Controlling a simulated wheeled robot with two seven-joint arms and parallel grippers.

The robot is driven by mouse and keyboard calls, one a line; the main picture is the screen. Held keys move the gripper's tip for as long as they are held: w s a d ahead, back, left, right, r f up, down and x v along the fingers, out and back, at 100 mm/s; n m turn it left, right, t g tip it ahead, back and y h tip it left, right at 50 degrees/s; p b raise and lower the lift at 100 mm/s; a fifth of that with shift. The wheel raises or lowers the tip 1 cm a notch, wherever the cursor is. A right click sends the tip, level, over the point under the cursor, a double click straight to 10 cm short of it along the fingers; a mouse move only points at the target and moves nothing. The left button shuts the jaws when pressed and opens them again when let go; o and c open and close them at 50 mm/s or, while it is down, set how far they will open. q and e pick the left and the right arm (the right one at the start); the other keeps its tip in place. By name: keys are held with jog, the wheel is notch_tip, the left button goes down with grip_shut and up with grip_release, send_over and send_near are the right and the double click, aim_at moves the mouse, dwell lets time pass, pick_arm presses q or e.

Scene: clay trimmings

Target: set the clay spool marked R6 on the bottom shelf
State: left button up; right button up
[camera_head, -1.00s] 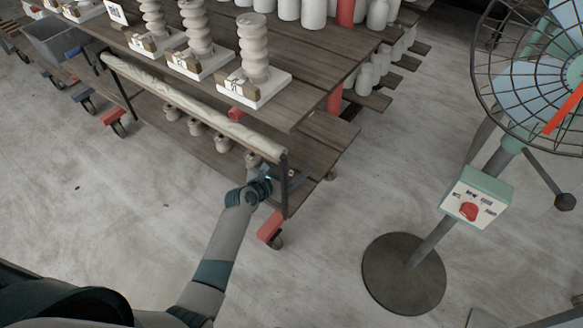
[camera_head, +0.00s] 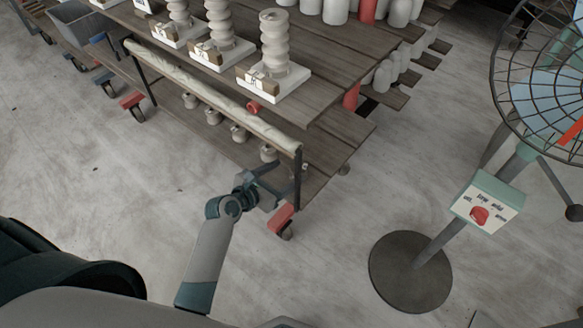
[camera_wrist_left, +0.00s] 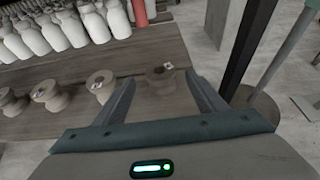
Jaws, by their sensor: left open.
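Several pale clay spools stand in a row on the bottom shelf (camera_head: 170,118) of a wooden cart. The nearest spool (camera_head: 268,153) is at the right end of the row, by the cart's corner post. In the left wrist view this spool (camera_wrist_left: 160,82) stands upright beyond and between my fingers, with a small white tag whose mark I cannot read. Another tagged spool (camera_wrist_left: 100,86) is to its left. My left gripper (camera_head: 276,181) is open and empty, just outside the shelf's front edge near the corner post. My right gripper is not in view.
The top shelf carries twisted clay columns (camera_head: 274,45) on white boards and several white bottles (camera_head: 335,10). A pale roll (camera_head: 205,88) runs along the cart's front. A red caster (camera_head: 281,217) sits below my gripper. A fan stand (camera_head: 411,270) is at right.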

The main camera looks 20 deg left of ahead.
pick_arm(q)
jog(key=shift+s+a+r, duration=0.1)
jog(key=shift+s, duration=0.15)
dwell(0.6)
